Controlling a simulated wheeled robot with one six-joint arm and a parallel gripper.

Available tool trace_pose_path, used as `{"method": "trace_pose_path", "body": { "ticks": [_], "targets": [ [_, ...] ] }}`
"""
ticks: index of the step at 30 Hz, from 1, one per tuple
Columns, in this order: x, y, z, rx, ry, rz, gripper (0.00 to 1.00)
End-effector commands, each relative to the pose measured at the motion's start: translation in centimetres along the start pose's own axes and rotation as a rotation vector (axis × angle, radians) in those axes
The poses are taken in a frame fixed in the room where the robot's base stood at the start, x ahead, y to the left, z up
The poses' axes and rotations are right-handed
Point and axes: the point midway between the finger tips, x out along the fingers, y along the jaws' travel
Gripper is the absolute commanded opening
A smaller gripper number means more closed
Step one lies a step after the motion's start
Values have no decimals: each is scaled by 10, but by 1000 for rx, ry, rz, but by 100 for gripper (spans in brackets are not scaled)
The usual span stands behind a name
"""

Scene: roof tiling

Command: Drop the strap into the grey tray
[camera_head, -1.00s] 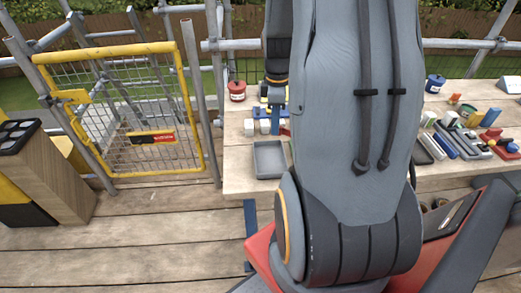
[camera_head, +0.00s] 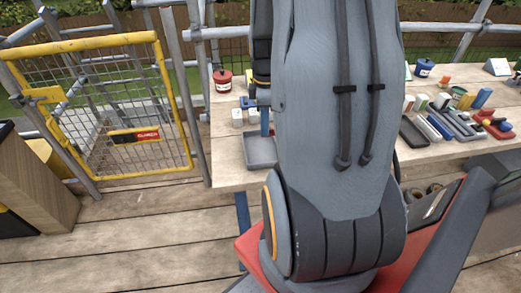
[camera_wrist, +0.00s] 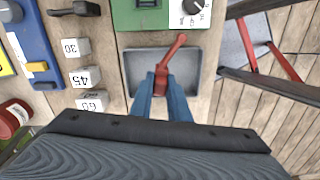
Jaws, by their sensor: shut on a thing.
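The grey tray (camera_wrist: 137,68) is a shallow rectangular tray near the edge of the wooden table, and it also shows in the head view (camera_head: 258,158). My gripper (camera_wrist: 162,82) has blue fingers and is shut on the red strap (camera_wrist: 173,52). It holds the strap over the tray. The strap's bent upper end reaches towards the tray's far rim in the wrist view. The height above the tray floor is hard to tell. In the head view my arm hides part of the tray, and the strap is not clear there.
White blocks marked 30, 45 and 60 (camera_wrist: 81,77) stand left of the tray in the wrist view. A green device with a dial (camera_wrist: 160,14) lies beyond it. A red can (camera_head: 222,80) stands at the table's back left. Several tools and coloured pieces (camera_head: 455,118) lie at right.

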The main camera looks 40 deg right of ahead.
Motion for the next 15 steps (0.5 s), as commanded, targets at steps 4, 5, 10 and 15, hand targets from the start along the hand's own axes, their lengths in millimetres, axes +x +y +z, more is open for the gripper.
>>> {"method": "trace_pose_path", "body": {
  "ticks": [4, 5, 10, 15],
  "targets": [
    [-1, 0, 0, 0, 0, 0, 24],
    [-1, 0, 0, 0, 0, 0, 29],
    [-1, 0, 0, 0, 0, 0, 37],
    [-1, 0, 0, 0, 0, 1, 37]
  ]
}}
